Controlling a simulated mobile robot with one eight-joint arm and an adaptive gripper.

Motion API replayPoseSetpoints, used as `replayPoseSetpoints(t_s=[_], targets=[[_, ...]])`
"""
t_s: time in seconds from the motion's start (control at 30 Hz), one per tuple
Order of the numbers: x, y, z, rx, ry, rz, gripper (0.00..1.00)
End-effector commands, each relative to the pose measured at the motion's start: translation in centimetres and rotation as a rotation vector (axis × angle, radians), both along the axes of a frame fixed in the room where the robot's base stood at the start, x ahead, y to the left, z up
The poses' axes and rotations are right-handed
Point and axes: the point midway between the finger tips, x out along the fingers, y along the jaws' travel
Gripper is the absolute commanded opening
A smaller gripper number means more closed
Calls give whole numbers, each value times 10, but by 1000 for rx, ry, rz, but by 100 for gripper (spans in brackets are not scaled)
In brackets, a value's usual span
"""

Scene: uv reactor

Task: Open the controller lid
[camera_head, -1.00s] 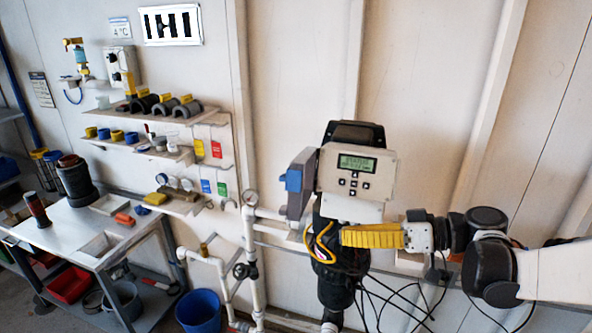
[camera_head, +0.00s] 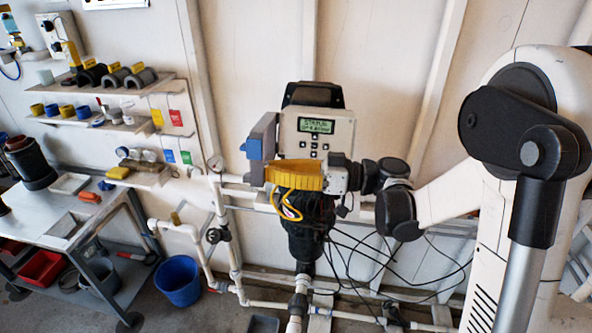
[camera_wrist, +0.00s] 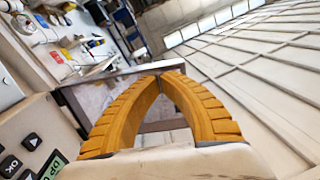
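The controller (camera_head: 317,136) is a pale box with a green display and black buttons, mounted on a dark upright in the head view. My gripper (camera_head: 268,173) has yellow ribbed fingers reaching left across the controller's lower front, with tips at the lid's lower part. In the wrist view, the fingertips (camera_wrist: 160,77) meet with nothing seen between them. A grey-brown frame, apparently the lid (camera_wrist: 75,98), lies behind them. Contact with the lid cannot be told.
Yellow and black cables (camera_head: 345,245) hang below the controller. White pipes with a valve (camera_head: 213,235) stand to its left. A workbench (camera_head: 30,228), shelves (camera_head: 110,84) and a blue bucket (camera_head: 179,280) are further left. The wall is close behind.

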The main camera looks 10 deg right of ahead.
Motion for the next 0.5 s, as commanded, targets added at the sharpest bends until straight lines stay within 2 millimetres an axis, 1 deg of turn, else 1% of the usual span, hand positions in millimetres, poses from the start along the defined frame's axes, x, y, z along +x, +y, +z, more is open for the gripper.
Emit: replayPoseSetpoints(t_s=[0.03,0.1,0.2,0.5], targets=[[1,7,1,0,0,2,0],[3,13,1,0,0,2,0],[5,19,1,0,0,1,0],[5,21,0,0,0,0,0]])
